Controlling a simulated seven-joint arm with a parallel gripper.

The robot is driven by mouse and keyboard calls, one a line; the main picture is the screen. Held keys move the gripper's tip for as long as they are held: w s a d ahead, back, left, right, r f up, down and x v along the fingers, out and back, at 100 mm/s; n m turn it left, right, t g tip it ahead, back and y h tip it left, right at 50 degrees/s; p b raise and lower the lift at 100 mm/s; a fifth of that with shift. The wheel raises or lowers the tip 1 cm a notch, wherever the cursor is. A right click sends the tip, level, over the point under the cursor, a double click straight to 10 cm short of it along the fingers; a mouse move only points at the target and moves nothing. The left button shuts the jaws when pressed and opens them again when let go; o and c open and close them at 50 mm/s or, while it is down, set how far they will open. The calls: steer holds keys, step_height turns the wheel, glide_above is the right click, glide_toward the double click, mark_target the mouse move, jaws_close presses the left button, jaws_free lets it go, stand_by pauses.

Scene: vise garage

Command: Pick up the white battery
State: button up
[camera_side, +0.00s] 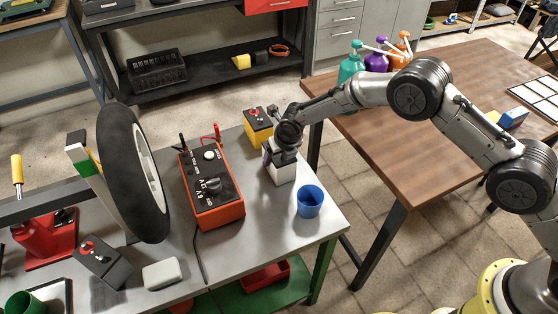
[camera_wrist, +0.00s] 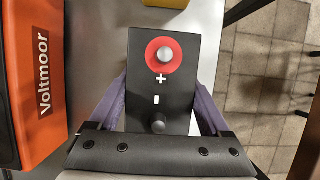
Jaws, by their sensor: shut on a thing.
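The white battery (camera_side: 280,172) stands upright on the metal workbench, between the orange charger and the blue cup. My gripper (camera_side: 283,151) is above it, shut on its upper part and hiding much of its top. In the wrist view, the battery's black top (camera_wrist: 161,92) shows a red-ringed plus terminal and a dark minus terminal. My gripper's fingers (camera_wrist: 160,98) press along its left and right sides. I cannot tell whether its base touches the bench or is slightly above it.
The orange charger (camera_side: 213,192) stands close on the left, the blue cup (camera_side: 309,203) close in front right. A yellow battery (camera_side: 258,136) is just behind. A tire (camera_side: 122,170), a black battery (camera_side: 104,263) and a white block (camera_side: 161,274) are farther left. The wooden table (camera_side: 400,140) is right.

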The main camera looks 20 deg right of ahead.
steer(key=shift+w+r, duration=0.15)
steer(key=shift+r, duration=0.15)
jaws_close()
